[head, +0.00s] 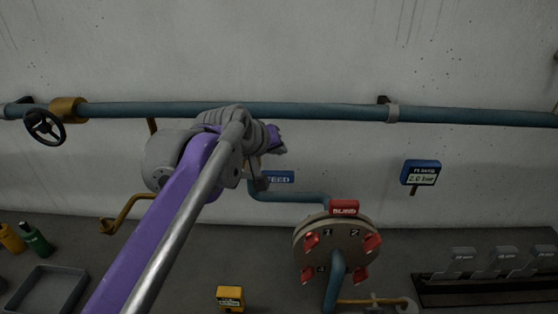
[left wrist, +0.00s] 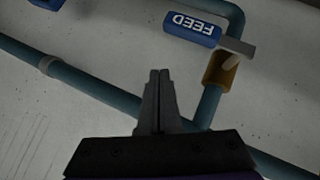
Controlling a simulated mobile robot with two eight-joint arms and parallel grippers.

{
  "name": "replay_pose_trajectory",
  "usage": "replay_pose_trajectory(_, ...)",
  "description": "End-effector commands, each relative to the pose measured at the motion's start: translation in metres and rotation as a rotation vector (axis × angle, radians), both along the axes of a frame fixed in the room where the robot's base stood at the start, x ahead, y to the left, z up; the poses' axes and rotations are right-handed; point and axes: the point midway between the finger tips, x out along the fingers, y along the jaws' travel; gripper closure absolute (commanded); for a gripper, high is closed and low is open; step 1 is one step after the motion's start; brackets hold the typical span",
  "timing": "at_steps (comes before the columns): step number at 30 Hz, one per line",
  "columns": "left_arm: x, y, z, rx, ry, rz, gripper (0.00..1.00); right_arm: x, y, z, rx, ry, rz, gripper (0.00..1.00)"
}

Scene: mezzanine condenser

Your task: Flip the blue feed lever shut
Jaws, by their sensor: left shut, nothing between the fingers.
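The blue piece marked FEED (head: 278,177) sits right of a thin vertical pipe on the wall, partly behind my left arm. In the left wrist view the blue FEED piece (left wrist: 192,28) joins a grey bar (left wrist: 237,46) beside a brass valve body (left wrist: 221,68) on the pipe. It points sideways from the pipe. My left gripper (head: 277,139) is above the FEED piece in the head view. In the left wrist view its fingers (left wrist: 160,75) are together and empty, apart from the blue piece. My right gripper is not in view.
A long teal pipe (head: 320,111) runs along the wall behind my arm. A round manifold (head: 315,245) with red levers and a BLEED tag (head: 344,207) stands lower right. A black handwheel (head: 44,126) is at the left.

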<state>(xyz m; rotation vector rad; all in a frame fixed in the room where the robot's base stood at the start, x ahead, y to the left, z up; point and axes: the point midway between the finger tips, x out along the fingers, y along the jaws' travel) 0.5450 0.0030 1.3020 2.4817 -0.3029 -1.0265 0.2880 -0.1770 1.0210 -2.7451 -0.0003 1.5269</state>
Motion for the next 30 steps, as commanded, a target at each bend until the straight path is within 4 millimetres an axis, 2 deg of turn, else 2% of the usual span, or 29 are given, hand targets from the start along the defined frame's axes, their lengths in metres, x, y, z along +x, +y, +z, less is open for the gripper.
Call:
replay_pose_trajectory(1, -0.012, 0.0, 0.003, 0.001, 0.006, -0.001, 1.0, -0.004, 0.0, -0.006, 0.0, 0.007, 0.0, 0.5)
replay_pose_trajectory(6, -0.038, 0.001, 0.027, 0.0, 0.008, -0.001, 1.0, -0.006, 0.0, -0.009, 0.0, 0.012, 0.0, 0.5)
replay_pose_trajectory(15, -0.059, 0.002, 0.05, -0.001, 0.006, 0.001, 1.0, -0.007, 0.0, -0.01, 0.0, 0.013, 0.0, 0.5)
replay_pose_trajectory(26, -0.06, 0.003, 0.05, 0.002, 0.005, 0.002, 1.0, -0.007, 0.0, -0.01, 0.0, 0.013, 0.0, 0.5)
replay_pose_trajectory(29, -0.065, 0.012, 0.036, 0.025, 0.011, 0.003, 1.0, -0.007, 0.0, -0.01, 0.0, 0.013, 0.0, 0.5)
replay_pose_trajectory(30, -0.07, 0.019, 0.025, 0.044, 0.017, 0.003, 1.0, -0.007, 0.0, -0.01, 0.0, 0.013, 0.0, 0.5)
